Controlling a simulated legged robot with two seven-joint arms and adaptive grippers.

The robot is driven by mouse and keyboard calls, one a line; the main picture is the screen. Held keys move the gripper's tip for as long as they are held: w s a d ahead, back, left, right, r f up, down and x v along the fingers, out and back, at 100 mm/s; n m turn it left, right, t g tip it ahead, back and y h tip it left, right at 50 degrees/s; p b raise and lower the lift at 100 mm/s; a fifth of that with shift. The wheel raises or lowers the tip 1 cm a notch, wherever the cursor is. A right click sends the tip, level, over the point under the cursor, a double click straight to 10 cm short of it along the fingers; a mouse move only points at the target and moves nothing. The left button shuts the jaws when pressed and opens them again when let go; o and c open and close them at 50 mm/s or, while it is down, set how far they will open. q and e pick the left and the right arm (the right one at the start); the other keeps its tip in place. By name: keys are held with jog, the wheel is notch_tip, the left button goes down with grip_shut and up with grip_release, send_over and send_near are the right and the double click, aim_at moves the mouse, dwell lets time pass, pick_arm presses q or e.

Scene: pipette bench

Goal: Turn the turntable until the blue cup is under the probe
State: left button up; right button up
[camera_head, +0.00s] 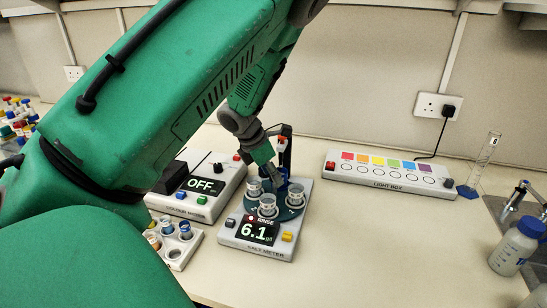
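The salt meter (263,249) stands on the bench with its display (258,231) reading "RINSE" and 6.1. The dark green turntable (286,214) sits on its top and carries several clear cups, one of them the front cup (267,206). A blue patch (283,178) shows at the back of the turntable, partly behind my gripper; I cannot tell whether it is the blue cup. The probe (282,146) stands on a dark post behind the turntable. My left gripper (268,165) points down at the turntable's back edge; contact and finger opening are unclear. My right gripper is out of view.
A device reading "OFF" (222,190) stands left of the meter, and a white cup rack (180,252) is in front of it. The light box (390,173) lies to the right. A bottle (512,249) stands far right. The front right bench is clear.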

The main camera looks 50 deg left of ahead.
pick_arm(q)
jog(key=shift+w, duration=0.15)
jog(key=v, duration=1.2)
jog(key=shift+f, duration=0.1)
